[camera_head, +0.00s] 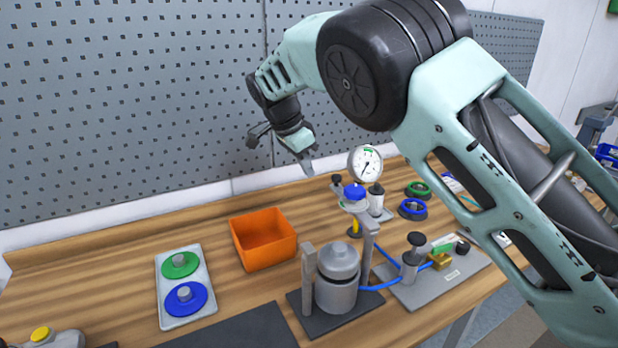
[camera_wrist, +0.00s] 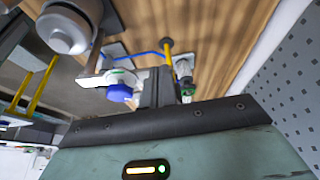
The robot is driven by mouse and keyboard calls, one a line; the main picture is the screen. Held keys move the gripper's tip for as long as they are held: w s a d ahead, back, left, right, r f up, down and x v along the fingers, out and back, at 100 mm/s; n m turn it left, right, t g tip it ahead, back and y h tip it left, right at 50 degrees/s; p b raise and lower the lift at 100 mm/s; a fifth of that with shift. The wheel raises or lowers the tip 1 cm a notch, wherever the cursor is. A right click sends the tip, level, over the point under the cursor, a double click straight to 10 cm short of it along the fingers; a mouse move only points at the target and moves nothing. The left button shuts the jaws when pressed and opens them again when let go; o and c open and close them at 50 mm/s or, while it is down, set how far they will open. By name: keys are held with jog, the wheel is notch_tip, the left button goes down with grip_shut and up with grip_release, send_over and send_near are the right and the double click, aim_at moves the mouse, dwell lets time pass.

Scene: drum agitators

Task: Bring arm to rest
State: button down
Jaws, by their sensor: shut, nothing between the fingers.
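My arm reaches in from the right of the head view, and its wrist hangs over the back of the wooden bench. My gripper (camera_head: 308,170) points down in the air, between the pegboard and the pressure gauge. It is shut with nothing in it and touches nothing that I can see. In the wrist view my gripper (camera_wrist: 158,75) shows as dark fingers close together, with the bench equipment beyond. The small size and angle hide the exact fingertips in the head view.
A pressure gauge (camera_head: 365,163) stands right of my gripper. Below are an orange bin (camera_head: 264,240), a grey drum (camera_head: 338,280) in a stand with a blue cap (camera_head: 354,192), and a tray with green and blue discs (camera_head: 187,312). A pegboard (camera_head: 130,100) rises behind.

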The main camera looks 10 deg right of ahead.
jog(key=w+b+v, duration=0.1)
jog(key=v, duration=0.5)
jog(key=s+d+f+n+y, duration=0.1)
jog(key=s+f+n, duration=0.2)
jog(key=s+n, duration=0.4)
jog(key=s+d+f+n+y, duration=0.1)
jog(key=s+n, duration=0.7)
jog(key=s, duration=1.3)
jog(key=s+f+n+g+y, duration=0.1)
jog(key=s+f+n, duration=0.4)
jog(key=s, duration=0.9)
jog(key=shift+s+d+n+y, duration=0.4)
jog(key=shift+n+y, duration=0.5)
jog(key=shift+n, duration=0.3)
